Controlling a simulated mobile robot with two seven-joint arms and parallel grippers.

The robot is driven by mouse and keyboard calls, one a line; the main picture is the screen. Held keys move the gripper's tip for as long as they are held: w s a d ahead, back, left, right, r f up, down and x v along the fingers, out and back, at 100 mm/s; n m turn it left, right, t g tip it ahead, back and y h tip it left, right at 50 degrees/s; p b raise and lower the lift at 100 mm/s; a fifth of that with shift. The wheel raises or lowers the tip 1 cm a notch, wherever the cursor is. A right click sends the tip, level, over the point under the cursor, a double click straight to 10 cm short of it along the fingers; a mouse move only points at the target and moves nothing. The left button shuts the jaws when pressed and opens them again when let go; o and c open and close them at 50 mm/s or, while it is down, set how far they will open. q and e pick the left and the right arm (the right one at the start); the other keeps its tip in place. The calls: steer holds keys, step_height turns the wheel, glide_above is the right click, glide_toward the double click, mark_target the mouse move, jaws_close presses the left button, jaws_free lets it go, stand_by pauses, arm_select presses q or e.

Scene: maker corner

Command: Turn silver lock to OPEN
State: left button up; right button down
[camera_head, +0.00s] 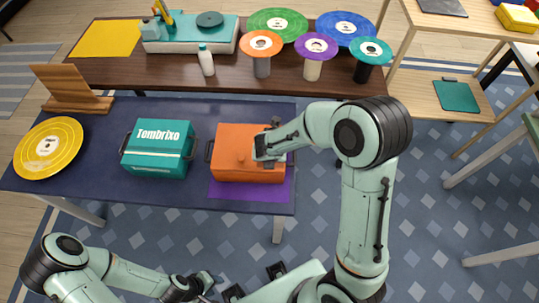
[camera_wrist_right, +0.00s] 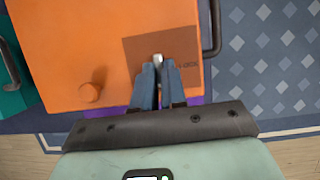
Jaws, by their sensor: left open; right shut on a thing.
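An orange box (camera_head: 233,146) stands on the blue table, and its top fills much of the right wrist view (camera_wrist_right: 70,50). A silver lock (camera_wrist_right: 158,59) sits on a darker brown square (camera_wrist_right: 185,48) on the box. My right gripper (camera_wrist_right: 158,74) is shut on the silver lock, its two blue fingers on either side of it. Lettering beside the lock is partly hidden and too small to read surely. In the head view my right gripper (camera_head: 268,147) is over the box's right side. My left gripper (camera_head: 205,284) is open and empty at the bottom, away from the table.
An orange knob (camera_wrist_right: 89,92) stands up from the box beside my right gripper. A purple mat (camera_head: 225,190) lies under the box. A teal box marked Tombrixo (camera_head: 158,160) stands to its left. A yellow disc (camera_head: 47,148) and wooden stand (camera_head: 72,92) are further left.

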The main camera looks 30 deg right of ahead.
steer(key=c, duration=1.2)
jaws_free()
arm_select(q)
steer(key=w+r+p, duration=0.1)
steer(key=w+r, duration=0.1)
steer(key=w+r+p, duration=0.2)
steer(key=shift+r, duration=0.25)
arm_select(e)
steer(key=v, duration=1.3)
steer(key=shift+r, duration=0.2)
arm_select(q)
steer(key=shift+s, duration=0.1)
arm_select(e)
steer(key=shift+a, duration=0.1)
